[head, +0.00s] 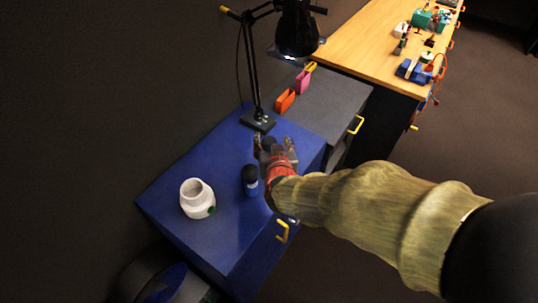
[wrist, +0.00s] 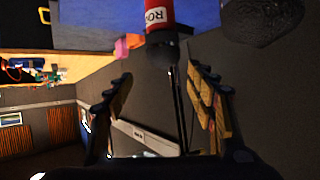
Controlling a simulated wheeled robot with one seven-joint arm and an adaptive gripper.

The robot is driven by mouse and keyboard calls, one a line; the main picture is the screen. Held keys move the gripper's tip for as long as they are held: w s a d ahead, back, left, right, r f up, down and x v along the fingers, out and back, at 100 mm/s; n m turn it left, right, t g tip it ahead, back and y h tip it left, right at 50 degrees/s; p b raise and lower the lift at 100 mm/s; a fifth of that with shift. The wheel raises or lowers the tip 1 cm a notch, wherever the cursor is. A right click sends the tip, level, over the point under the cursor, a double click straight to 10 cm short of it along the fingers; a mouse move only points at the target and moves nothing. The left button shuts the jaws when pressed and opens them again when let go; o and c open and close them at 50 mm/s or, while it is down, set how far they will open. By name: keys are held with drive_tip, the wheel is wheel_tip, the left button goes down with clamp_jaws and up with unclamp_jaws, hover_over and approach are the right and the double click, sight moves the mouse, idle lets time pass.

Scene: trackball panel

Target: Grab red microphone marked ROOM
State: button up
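The red microphone (wrist: 159,14) is at the top of the wrist view. Its white label shows the letters "RO"; the rest is cut off. Its dark head (wrist: 163,50) points down in that picture, toward my gripper (wrist: 160,100). The two fingers are wide apart with nothing between their tips; the microphone lies beyond them, nearer the middle than either finger. In the head view my gripper (head: 272,143) is over the back right of the blue cabinet (head: 215,235). My arm and gripper largely hide the red microphone there, so contact cannot be told.
A dark blue microphone (head: 250,181) stands left of my gripper. A white jar (head: 196,198) stands farther left. A black lamp (head: 257,122) rises behind. Orange (head: 285,99) and pink (head: 303,82) items stand on the grey cabinet. A dark rounded head (wrist: 265,20) is close in the wrist view.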

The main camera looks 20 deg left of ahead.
sight(268, 142)
drive_tip(key=shift+s+a+f+t, duration=0.1)
drive_tip(key=shift+a+f+t, duration=0.2)
drive_tip(key=shift+a+f, duration=0.45)
drive_tip(key=shift+b+x, duration=0.6)
drive_tip(key=shift+x, duration=0.9)
drive_tip(key=w+f+b, duration=0.2)
drive_tip(key=w, duration=0.1)
drive_tip(key=shift+w+a+f, duration=0.1)
drive_tip(key=shift+w+a, duration=0.1)
drive_tip(key=shift+w, duration=0.1)
drive_tip(key=shift+w+a, duration=0.15)
drive_tip(key=shift+w, duration=0.2)
drive_tip(key=shift+c, duration=0.3)
clamp_jaws()
